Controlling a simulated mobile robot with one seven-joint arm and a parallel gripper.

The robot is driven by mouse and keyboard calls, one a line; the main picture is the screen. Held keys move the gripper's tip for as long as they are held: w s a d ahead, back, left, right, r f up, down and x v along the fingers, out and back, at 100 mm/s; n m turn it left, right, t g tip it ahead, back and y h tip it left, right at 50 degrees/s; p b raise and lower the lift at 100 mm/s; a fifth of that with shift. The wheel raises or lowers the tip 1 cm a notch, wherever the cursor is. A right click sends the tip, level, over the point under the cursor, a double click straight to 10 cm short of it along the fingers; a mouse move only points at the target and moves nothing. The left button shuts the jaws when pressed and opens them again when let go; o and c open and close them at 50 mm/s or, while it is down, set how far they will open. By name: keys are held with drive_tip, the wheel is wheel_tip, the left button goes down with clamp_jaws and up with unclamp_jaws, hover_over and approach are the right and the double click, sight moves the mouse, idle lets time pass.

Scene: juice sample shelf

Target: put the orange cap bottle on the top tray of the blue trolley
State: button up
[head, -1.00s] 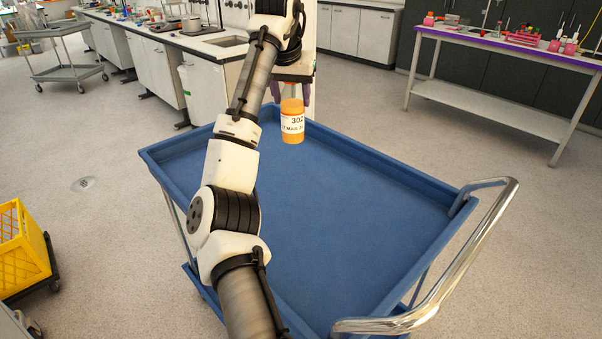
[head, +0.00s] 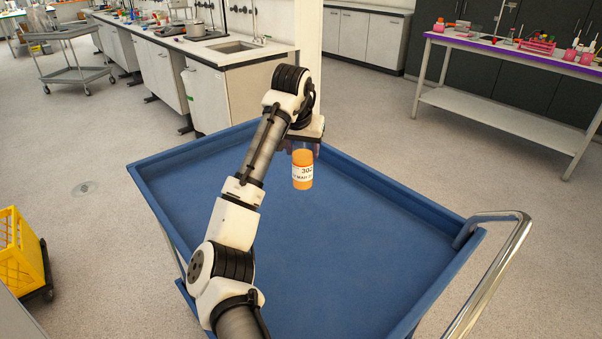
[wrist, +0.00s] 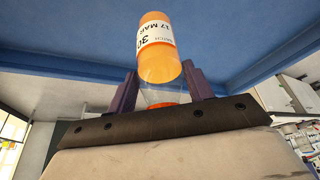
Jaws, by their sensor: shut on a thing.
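The orange cap bottle (head: 302,172) is held in my gripper (head: 304,146), upright with its white label facing the head camera. It hangs over the far part of the blue trolley's top tray (head: 340,235); I cannot tell how close its base is to the tray. In the wrist view the bottle (wrist: 158,50) rises from between the two purple fingers of my gripper (wrist: 160,90), which are shut on its upper end. The orange cap (wrist: 163,104) shows between them, partly hidden. Blue tray surface (wrist: 235,40) fills the wrist view beyond the bottle.
The tray is empty and has a raised rim. A chrome handle (head: 492,275) stands at its right end. Lab benches (head: 225,62) and a purple-edged table (head: 510,50) stand behind.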

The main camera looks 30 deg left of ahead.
sight(302, 174)
drive_tip(key=shift+f+p, duration=0.45)
drive_tip(key=shift+f, duration=3.4)
drive_tip(key=o, duration=1.1)
drive_tip(key=shift+f, duration=0.15)
drive_tip(key=shift+o, duration=0.2)
drive_tip(key=b+v, duration=0.2)
drive_tip(key=v, duration=1)
